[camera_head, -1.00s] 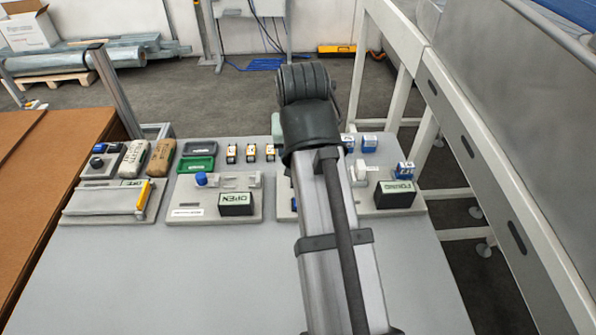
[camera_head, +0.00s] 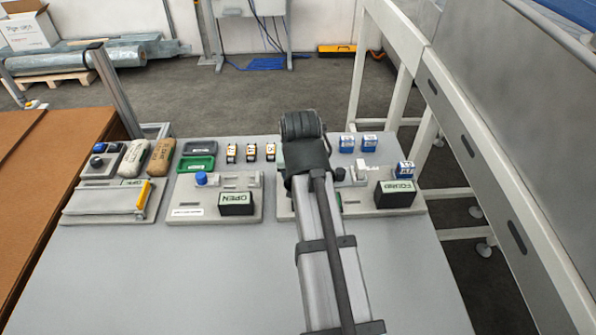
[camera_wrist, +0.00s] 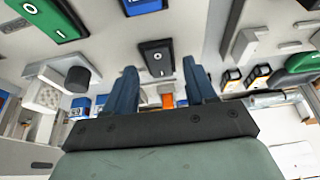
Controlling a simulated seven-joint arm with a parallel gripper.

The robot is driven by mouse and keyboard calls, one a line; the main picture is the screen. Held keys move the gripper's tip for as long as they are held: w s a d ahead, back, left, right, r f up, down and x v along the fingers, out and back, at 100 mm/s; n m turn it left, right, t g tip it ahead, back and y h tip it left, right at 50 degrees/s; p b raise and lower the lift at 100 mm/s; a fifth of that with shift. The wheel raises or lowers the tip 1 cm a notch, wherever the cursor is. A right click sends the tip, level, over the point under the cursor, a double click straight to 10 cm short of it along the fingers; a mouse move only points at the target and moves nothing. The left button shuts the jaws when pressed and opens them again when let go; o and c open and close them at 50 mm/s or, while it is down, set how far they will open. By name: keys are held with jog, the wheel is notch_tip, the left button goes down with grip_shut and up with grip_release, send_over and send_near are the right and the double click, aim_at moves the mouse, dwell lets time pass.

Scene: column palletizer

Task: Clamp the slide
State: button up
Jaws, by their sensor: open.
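A board with a blue knob (camera_head: 201,178), a pale slide-like bar (camera_head: 238,181) and a black block marked OPEN (camera_head: 237,203) lies at the middle of the bench. A second board (camera_head: 412,208) to its right carries another marked black block (camera_head: 395,194) and pale parts, partly hidden behind my arm. I cannot tell which part is the slide to clamp. My gripper (camera_wrist: 161,80) is open in the wrist view, its blue fingers apart with nothing gripped. A dark plate with a white ring (camera_wrist: 157,57) shows beyond and between them. In the head view my arm hides the gripper.
Several small orange-labelled boxes (camera_head: 251,153) and blue boxes (camera_head: 369,143) stand along the back. The bench front (camera_head: 200,280) is clear; a conveyor frame (camera_head: 470,150) bounds the right.

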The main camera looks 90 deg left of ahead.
jog(key=shift+a+f, duration=0.25)
jog(key=shift+f, duration=0.35)
jog(key=shift+c, duration=0.4)
grip_shut()
jog(key=shift+a+r+h, duration=0.15)
jog(key=shift+a+h, duration=0.4)
jog(key=shift+h, duration=1.25)
jog(key=shift+o, duration=0.4)
grip_release()
